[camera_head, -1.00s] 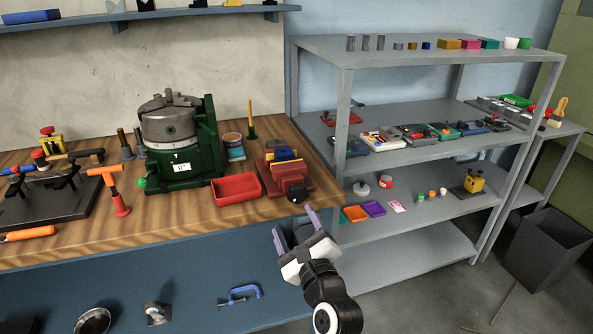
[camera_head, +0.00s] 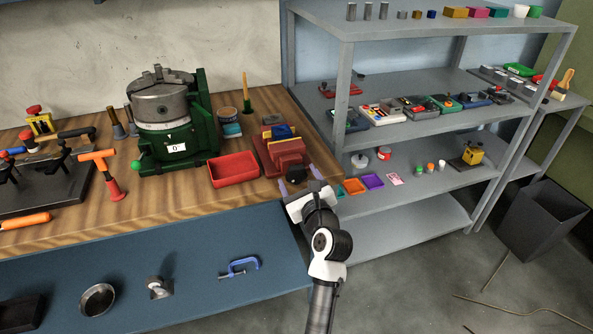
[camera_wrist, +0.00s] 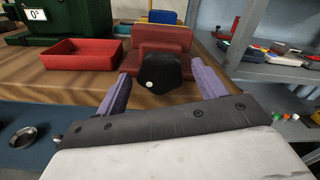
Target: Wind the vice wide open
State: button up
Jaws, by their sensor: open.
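The red vice (camera_head: 281,152) stands at the right end of the wooden bench, with a blue piece (camera_head: 283,132) at its jaws. Its black handle knob (camera_head: 294,173) faces the bench's front edge. My gripper (camera_head: 299,186) is right in front of the knob with its fingers open. In the wrist view the purple fingers of my gripper (camera_wrist: 162,88) are on either side of the black knob (camera_wrist: 159,71), with a gap on each side. The vice body (camera_wrist: 160,40) is behind the knob. The wrist view does not clearly show how far apart the vice jaws are.
A red tray (camera_head: 234,169) sits just left of the vice. A green rotary chuck unit (camera_head: 172,130) stands farther left. A grey shelf (camera_head: 420,185) with small parts is close on the right.

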jog(key=shift+x, duration=1.25)
jog(key=c, duration=1)
jog(key=shift+o, duration=0.2)
